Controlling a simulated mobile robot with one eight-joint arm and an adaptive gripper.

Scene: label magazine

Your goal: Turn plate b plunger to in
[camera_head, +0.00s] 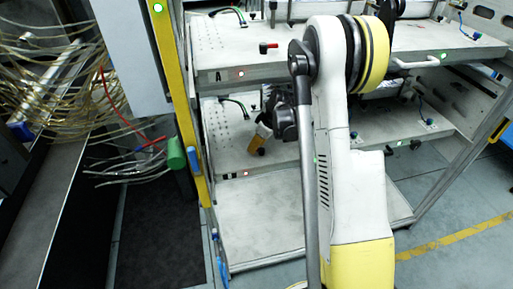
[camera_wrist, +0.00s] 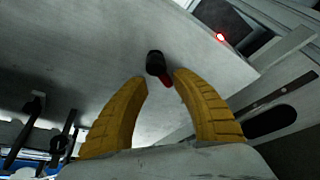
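Plate b appears to be the lower grey shelf plate (camera_head: 225,160), below the upper plate marked A; its own label is too small to read. My gripper (camera_head: 254,146), with yellow fingers, reaches down over its front part. In the wrist view my gripper (camera_wrist: 160,77) is open, its two fingers apart and nothing held. The plunger (camera_wrist: 155,62), a black knob with a red part, stands on the grey plate just beyond and between the fingertips. Its red part is close to the right fingertip; I cannot tell whether they touch. In the head view the plunger is hidden by my gripper.
The upper plate A (camera_head: 235,73) is above, with a red-handled plunger (camera_head: 268,46). A yellow post (camera_head: 184,110) and a green cylinder (camera_head: 176,153) stand left. My arm hides the rack's middle.

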